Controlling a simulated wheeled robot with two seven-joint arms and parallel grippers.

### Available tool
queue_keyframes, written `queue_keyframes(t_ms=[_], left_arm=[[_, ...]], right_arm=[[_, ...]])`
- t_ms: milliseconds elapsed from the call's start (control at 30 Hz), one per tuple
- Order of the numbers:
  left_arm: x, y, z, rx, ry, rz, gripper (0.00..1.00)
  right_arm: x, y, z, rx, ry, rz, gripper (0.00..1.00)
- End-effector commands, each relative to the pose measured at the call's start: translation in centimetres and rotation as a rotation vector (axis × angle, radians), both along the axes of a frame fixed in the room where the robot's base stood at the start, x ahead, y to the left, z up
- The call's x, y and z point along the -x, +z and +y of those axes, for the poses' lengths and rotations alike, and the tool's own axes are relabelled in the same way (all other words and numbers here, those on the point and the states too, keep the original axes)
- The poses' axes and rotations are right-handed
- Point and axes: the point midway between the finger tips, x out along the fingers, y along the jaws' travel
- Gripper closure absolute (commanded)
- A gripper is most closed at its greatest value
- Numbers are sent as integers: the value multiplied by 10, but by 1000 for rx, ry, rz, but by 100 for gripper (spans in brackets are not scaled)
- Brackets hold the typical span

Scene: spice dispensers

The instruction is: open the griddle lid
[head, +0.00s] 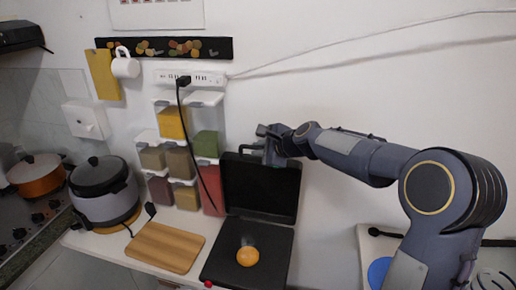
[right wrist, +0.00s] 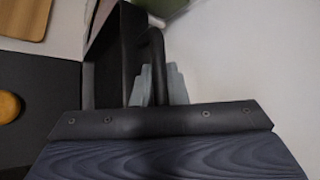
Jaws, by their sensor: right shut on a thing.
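The griddle stands on the counter with its black lid (head: 262,188) raised upright, and its flat base plate (head: 225,262) lies in front. A round orange-brown item (head: 248,256) rests on the plate. My right gripper (head: 268,143) is at the top edge of the lid. In the right wrist view the gripper's grey fingers (right wrist: 172,84) are shut on the lid's black handle (right wrist: 154,50). The lid's edge (right wrist: 112,50) runs beside the handle. My left gripper is not in view.
A wooden board (head: 165,247) lies left of the griddle, and a rice cooker (head: 103,190) stands further left. Spice dispensers (head: 180,163) hang on the wall behind. A black cable (head: 190,135) hangs from the power strip (head: 190,78) near the lid's left side.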

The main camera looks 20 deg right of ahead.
Motion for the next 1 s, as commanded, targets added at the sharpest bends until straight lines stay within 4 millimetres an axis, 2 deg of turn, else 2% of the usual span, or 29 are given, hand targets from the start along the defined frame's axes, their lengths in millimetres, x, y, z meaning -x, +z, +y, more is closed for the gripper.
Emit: queue_keyframes(t_ms=[533,567,700,1000], left_arm=[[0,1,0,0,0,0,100],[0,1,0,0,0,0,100],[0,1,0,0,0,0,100],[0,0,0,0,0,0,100]], right_arm=[[1,-3,0,4,4,4,100],[1,-3,0,4,4,4,84],[1,-3,0,3,4,5,66],[4,-3,-1,3,4,7,66]])
